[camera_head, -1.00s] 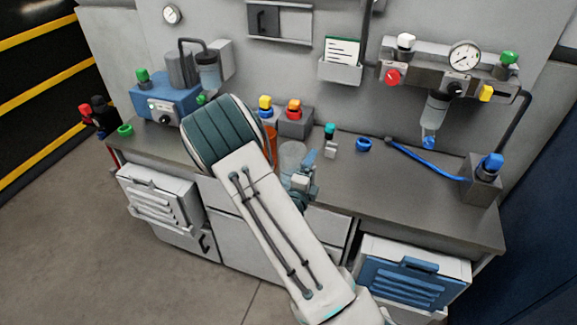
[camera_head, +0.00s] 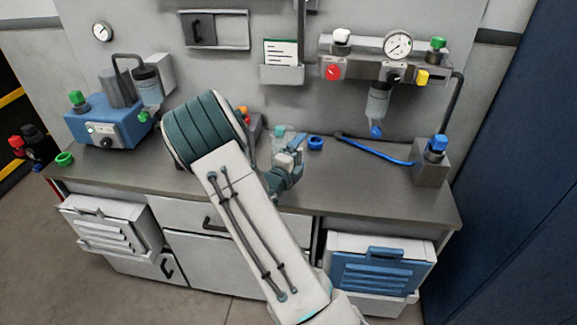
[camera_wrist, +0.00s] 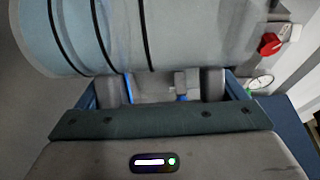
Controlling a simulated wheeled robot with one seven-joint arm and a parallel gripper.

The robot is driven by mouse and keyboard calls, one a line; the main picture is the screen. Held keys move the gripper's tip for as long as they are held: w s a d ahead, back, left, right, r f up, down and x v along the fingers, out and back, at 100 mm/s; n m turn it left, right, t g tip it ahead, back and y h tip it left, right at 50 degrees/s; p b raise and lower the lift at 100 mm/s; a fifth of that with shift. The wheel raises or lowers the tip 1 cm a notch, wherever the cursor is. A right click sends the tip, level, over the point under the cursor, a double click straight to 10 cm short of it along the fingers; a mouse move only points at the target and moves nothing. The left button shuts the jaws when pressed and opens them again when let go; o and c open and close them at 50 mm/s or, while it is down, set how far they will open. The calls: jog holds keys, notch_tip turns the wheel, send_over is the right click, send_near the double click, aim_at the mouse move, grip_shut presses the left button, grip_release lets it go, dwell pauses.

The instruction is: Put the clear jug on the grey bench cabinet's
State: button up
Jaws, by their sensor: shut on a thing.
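The clear jug (camera_head: 291,137) shows just behind my gripper (camera_head: 287,163) over the back middle of the bench, partly hidden by it. In the wrist view a large pale rounded body with dark bands, seemingly the jug (camera_wrist: 200,35), fills the top. My gripper (camera_wrist: 160,88) is shut there, and a small part of what it holds shows between the fingers. I cannot tell how far the jug's base is from the bench. The grey bench cabinet (camera_head: 390,190) has a dark top, with drawers and a door (camera_head: 205,258) below.
A blue pump unit (camera_head: 110,125) stands at the bench's left, with a green ring (camera_head: 65,159). A blue ring (camera_head: 316,143) and blue hose (camera_head: 375,152) lie right of the jug. A grey block (camera_head: 431,165) stands at the right end. The front right top is clear.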

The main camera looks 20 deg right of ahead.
jog(key=shift+w+a+f, duration=0.55)
jog(key=shift+w+a, duration=0.15)
jog(key=shift+a, duration=0.1)
jog(key=shift+f, duration=0.2)
jog(key=shift+f+p, duration=0.35)
jog(key=shift+f, duration=1.55)
